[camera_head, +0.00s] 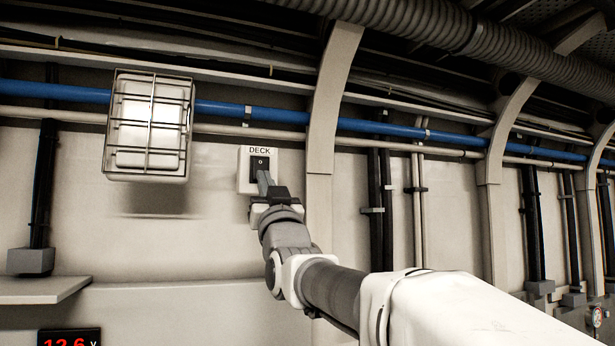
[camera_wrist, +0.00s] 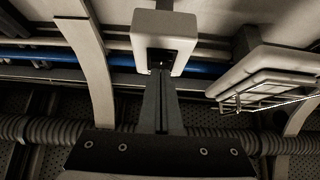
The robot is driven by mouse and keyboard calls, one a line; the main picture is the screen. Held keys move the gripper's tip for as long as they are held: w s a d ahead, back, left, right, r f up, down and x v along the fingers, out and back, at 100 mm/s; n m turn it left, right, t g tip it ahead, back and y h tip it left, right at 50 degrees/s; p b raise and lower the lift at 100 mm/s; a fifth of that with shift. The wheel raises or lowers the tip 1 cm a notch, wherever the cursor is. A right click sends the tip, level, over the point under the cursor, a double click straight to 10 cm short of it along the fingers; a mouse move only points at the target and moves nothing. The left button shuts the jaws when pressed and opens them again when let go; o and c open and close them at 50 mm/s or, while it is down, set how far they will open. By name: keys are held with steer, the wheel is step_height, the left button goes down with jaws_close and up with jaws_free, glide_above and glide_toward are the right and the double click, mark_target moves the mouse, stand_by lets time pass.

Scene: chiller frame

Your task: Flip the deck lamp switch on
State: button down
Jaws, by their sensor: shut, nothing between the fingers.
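The deck switch (camera_head: 244,184) is a white wall box labelled DECK, with a black rocker (camera_head: 260,161) marked 0 at its upper part. My gripper (camera_head: 264,177) is shut and empty, its tips at the lower part of the rocker and hiding that part. In the wrist view the switch box (camera_wrist: 139,49) appears upside down, and my closed fingertips (camera_wrist: 160,74) reach its dark rocker face. I cannot tell if they touch it or how the rocker is tilted. The caged deck lamp (camera_head: 150,125) hangs on the wall left of the switch; it also shows in the wrist view (camera_wrist: 270,75).
A blue pipe (camera_head: 260,114) runs along the wall above the switch. A curved white rib (camera_head: 321,150) stands just right of it. A shelf (camera_head: 42,290) and a red-digit display (camera_head: 69,340) are at lower left. The wall between lamp and switch is bare.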

steer(key=shift+w+a, duration=0.15)
steer(key=shift+w, duration=0.15)
steer(key=shift+f, duration=0.1)
steer(key=shift+w+a+f+b, duration=0.1)
steer(key=shift+w+b, duration=0.2)
steer(key=shift+b, duration=0.15)
